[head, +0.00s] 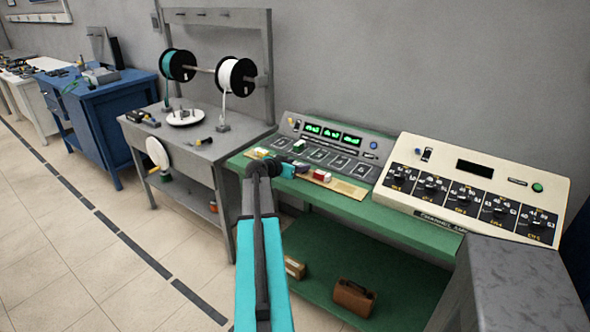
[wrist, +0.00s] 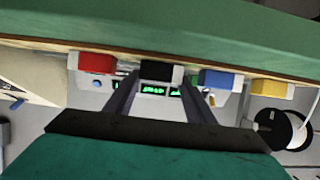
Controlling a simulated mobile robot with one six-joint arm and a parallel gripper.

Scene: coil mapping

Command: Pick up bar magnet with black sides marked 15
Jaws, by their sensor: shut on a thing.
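The bar magnet with black sides (wrist: 162,74) is in the middle of the wrist view, at the edge of a thin wooden board (wrist: 228,72). My gripper (wrist: 161,80) is shut on it, with one finger on each side. No number can be read on it. In the head view my gripper (head: 288,170) is over the front of the green bench, and the black magnet cannot be made out there.
A red block (wrist: 97,63), a blue block (wrist: 216,79) and a yellow block (wrist: 272,89) stand along the same board. Behind are a grey-green console (head: 338,143) with lit displays and a cream console (head: 475,185) with dials. The grey table (head: 232,146) holds spools.

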